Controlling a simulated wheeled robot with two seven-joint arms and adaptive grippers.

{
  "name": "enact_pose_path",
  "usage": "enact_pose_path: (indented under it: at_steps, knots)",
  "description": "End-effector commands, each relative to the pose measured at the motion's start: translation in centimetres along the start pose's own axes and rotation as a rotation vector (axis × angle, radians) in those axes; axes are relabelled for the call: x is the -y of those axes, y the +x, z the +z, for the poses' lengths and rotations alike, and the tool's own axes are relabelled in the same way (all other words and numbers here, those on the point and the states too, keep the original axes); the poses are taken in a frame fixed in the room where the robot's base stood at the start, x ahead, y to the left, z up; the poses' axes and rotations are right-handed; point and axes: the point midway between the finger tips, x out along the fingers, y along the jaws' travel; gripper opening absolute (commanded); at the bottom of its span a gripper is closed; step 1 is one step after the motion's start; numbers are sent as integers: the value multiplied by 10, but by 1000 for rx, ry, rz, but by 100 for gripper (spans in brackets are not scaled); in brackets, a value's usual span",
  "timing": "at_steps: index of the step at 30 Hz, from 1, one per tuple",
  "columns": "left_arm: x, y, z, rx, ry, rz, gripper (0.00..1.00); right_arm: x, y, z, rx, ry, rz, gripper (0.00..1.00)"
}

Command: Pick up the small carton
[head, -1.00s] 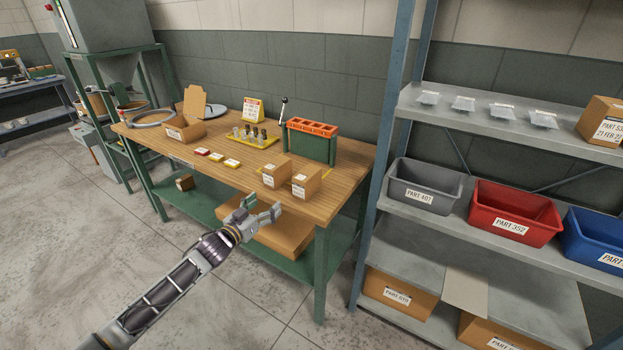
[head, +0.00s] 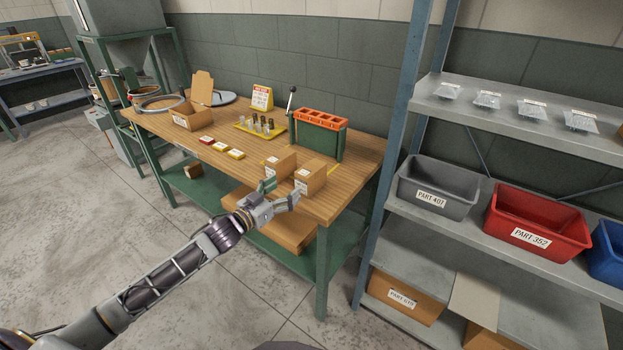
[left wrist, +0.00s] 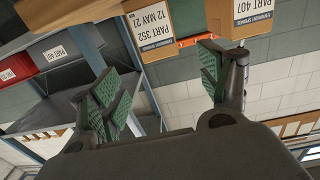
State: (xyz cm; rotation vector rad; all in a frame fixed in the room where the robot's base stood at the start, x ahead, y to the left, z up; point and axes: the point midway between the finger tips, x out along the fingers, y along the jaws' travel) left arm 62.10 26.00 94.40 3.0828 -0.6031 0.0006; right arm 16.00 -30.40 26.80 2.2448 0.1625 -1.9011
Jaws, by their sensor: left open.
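Two small brown cartons stand side by side at the table's front right corner: a left one (head: 281,160) and a right one (head: 312,176). In the left wrist view, the picture is upside down; one carton (left wrist: 172,42) is labelled PART 352 and the other (left wrist: 236,29) PART 407. My left gripper (head: 281,193) is open and empty, just in front of the cartons near the table's front edge. In the left wrist view, the PART 352 carton shows beyond the gap between the fingers (left wrist: 160,92). Contact is not visible. My right gripper is out of view.
A shelf rack (head: 440,222) with bins stands close at right. A larger box (head: 265,225) lies below the tabletop.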

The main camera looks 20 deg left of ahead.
Motion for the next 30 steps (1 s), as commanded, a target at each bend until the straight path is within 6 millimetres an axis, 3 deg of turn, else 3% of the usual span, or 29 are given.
enact_pose_path:
  at_steps: [8,30]
  knots:
    - [0,6,0,0,-1,-1,77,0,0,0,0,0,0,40]
    - [0,50,-1,-2,0,-1,77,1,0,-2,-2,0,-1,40]
